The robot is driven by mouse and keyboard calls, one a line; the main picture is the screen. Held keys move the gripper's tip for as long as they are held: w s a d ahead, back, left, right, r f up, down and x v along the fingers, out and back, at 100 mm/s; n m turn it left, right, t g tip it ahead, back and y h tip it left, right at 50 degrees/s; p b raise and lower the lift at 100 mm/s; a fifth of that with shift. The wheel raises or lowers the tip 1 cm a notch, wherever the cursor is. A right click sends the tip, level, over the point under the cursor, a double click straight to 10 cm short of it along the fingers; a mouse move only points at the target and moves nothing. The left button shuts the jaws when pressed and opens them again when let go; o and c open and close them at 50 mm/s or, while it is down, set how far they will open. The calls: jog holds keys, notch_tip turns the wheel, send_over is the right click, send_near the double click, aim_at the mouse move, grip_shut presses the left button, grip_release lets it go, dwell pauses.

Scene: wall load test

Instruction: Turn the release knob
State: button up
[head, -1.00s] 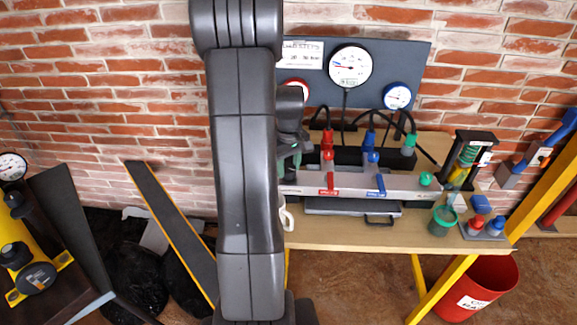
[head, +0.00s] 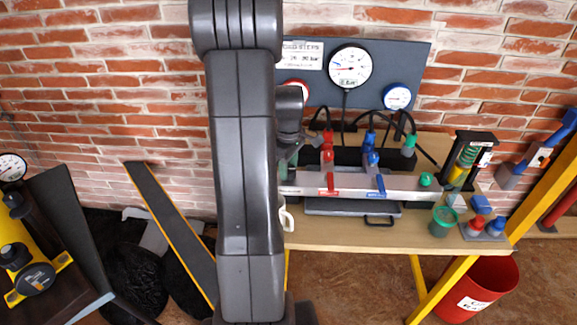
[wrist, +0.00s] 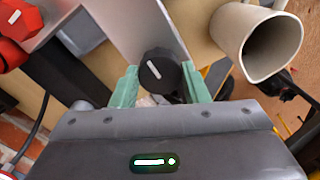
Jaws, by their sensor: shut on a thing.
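The release knob (wrist: 160,71) is a round black knob with a white pointer line, on a grey metal plate. In the wrist view, my gripper (wrist: 161,80) has its two pale green fingers on either side of the knob, shut on it. The pointer line is slanted in that view. In the head view my arm hides the knob and most of my gripper. The grey manifold bar (head: 350,184) on the bench carries red and blue valve handles.
A hollow white cylinder (wrist: 288,38) opens close to the right finger. A red part (wrist: 20,22) lies at upper left. Behind the bench (head: 330,235) stands a gauge panel (head: 418,62); its big white gauge (head: 350,67) has a needle. A green cup (head: 443,221) stands at right.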

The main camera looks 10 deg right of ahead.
aim_at(289, 168)
jog(key=o, duration=1)
jog(key=shift+r, duration=0.1)
notch_tip(289, 168, up, 14)
jog(key=shift+w+f, duration=0.1)
jog(key=shift+f, duration=0.05)
jog(key=shift+f, duration=0.1)
notch_tip(289, 168, down, 14)
jog(key=shift+r, duration=0.15)
dwell(0.4)
jog(key=shift+r, duration=0.15)
